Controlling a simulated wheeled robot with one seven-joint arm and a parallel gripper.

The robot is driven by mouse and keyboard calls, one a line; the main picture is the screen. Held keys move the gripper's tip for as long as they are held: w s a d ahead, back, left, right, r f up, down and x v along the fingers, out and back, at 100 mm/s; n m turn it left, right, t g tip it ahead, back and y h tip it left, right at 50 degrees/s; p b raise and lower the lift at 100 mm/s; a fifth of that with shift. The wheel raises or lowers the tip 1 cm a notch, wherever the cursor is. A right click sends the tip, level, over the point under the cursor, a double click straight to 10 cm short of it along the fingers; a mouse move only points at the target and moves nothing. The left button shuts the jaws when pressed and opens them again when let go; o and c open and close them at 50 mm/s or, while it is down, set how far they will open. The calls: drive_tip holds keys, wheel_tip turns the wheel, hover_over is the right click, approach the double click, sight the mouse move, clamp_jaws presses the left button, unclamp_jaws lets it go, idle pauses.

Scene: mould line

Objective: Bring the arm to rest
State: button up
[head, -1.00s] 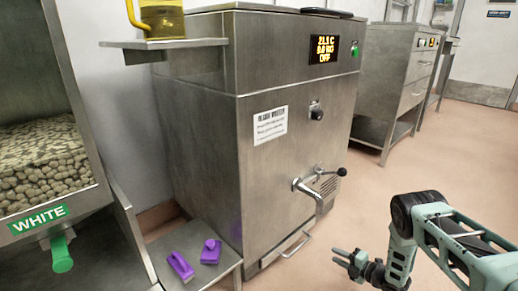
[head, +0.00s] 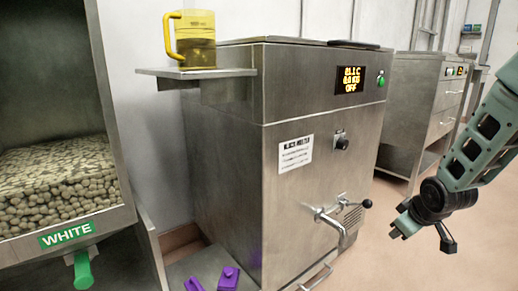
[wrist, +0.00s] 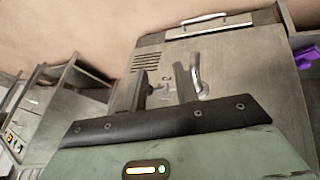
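My arm comes in from the right edge of the head view, its pale green link sloping down to a dark joint. The end of the arm (head: 425,228) hangs in front of the floor, right of the steel melter (head: 225,130). In the wrist view my gripper (wrist: 165,88) has its two dark fingers apart, with nothing held between them. Beyond the fingers are the melter's front and its tap handle (wrist: 197,75). The head view shows the tap (head: 335,220) with clear space between it and my arm.
A yellow jug (head: 195,45) stands on the melter's side shelf (head: 160,73). Purple objects (head: 228,278) lie on a low ledge at the bottom. A bin labelled WHITE (head: 67,235) is at left. A steel cabinet (head: 425,105) stands behind; the floor at right is open.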

drive_tip(key=s+a+r+m+g, duration=0.2)
drive_tip(key=s+r+m, duration=0.1)
drive_tip(key=s, duration=0.6)
drive_tip(key=s+a+r+m+g, duration=0.2)
drive_tip(key=s+a+r+m, duration=0.1)
drive_tip(key=s, duration=0.6)
drive_tip(key=s+a+r+n+g+y+p, duration=0.1)
drive_tip(key=s+a+r+n+p, duration=0.3)
drive_tip(key=s+a+r, duration=0.4)
drive_tip(key=s+a+r+n+g+p, duration=0.1)
drive_tip(key=s+a+r+n+p, duration=0.3)
drive_tip(key=s+a, duration=0.45)
wheel_tip(320, 180, up, 36)
drive_tip(key=w+a+p, duration=0.1)
drive_tip(key=w+p, duration=0.1)
drive_tip(key=p, duration=3.6)
drive_tip(key=shift+w+a, duration=0.2)
